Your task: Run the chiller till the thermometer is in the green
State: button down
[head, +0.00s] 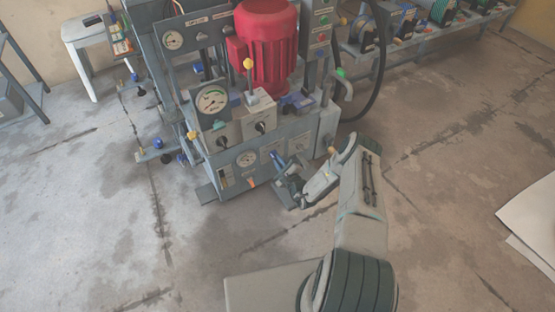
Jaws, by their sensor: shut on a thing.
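The grey press machine (205,170) stands at centre left with a red motor (267,45) on top. A large round dial (212,100) with a green band faces me. My gripper (283,170) is at the lower right of the front panel, shut on what looks like a small blue handle (279,159). The fingertips are small and partly hidden.
Black knobs (223,141) and a yellow-topped lever (248,65) are on the machine's front. A button box (321,25) stands at its right with a black hose. A shelf (425,40) runs along the back.

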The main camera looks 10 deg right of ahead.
jog(key=shift+f+n, duration=0.1)
jog(key=shift+n, duration=0.2)
dwell(0.4)
jog(key=c, duration=1.5)
grip_release()
jog(key=shift+o, duration=0.2)
jog(key=shift+s, duration=0.1)
jog(key=p+v, duration=0.4)
jog(key=v, duration=0.9)
jog(key=shift+s, duration=0.35)
jog(key=shift+d, duration=0.15)
